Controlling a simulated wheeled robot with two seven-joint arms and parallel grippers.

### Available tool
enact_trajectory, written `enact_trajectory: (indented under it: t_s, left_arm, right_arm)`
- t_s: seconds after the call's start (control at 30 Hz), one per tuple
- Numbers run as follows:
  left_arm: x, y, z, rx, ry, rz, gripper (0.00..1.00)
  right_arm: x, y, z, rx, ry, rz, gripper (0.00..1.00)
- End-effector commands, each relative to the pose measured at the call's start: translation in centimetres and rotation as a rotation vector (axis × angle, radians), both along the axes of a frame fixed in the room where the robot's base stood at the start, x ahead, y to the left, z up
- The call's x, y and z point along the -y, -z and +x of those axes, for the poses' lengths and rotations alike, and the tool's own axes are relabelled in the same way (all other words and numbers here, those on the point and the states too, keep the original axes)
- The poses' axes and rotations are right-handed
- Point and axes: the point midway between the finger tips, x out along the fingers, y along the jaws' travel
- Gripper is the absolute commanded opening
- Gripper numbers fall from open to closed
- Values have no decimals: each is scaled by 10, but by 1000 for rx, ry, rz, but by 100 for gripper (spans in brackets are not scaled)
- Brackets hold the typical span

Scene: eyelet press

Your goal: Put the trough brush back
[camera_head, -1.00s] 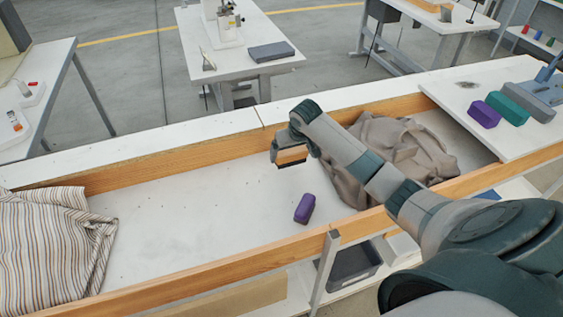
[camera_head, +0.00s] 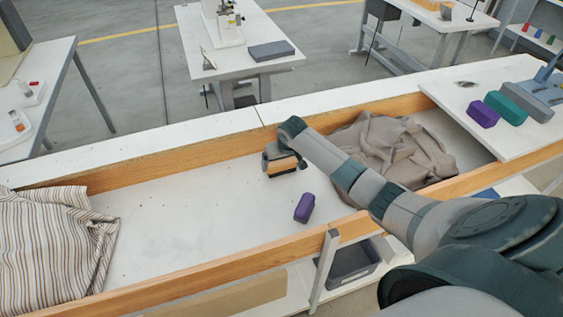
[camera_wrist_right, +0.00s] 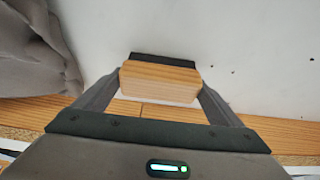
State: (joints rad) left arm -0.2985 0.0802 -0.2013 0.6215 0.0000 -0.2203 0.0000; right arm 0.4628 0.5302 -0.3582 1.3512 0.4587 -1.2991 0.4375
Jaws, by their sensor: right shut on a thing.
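The trough brush, a wooden block with dark bristles, shows in the right wrist view (camera_wrist_right: 160,82) and small in the head view (camera_head: 283,165). My right gripper (camera_wrist_right: 158,88) is shut on its wooden block, one finger at each end. In the head view my right gripper (camera_head: 279,160) is over the white trough floor (camera_head: 190,215), near the far wooden wall. The bristles face the floor; I cannot tell whether they touch it. My left gripper is not in view.
A purple block (camera_head: 304,208) lies on the trough floor near the brush. Grey-brown cloth (camera_head: 395,145) is heaped to the right, striped cloth (camera_head: 50,245) to the left. Wooden walls (camera_head: 170,165) bound the trough. Purple and green blocks (camera_head: 506,108) sit on the right board.

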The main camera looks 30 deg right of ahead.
Motion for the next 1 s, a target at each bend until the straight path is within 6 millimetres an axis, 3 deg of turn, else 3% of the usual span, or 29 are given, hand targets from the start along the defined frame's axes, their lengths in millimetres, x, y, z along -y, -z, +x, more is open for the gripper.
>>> enact_trajectory:
  t_s: [0.5,0.53,0.57,1.0]
  left_arm:
    - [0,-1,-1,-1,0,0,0]
    - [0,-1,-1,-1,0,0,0]
    - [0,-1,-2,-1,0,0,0]
    - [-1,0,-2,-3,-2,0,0]
  right_arm:
    - [0,9,0,1,0,0,69]
    - [0,8,0,1,0,0,97]
    - [0,8,0,1,0,0,100]
    - [0,0,-1,1,0,0,100]
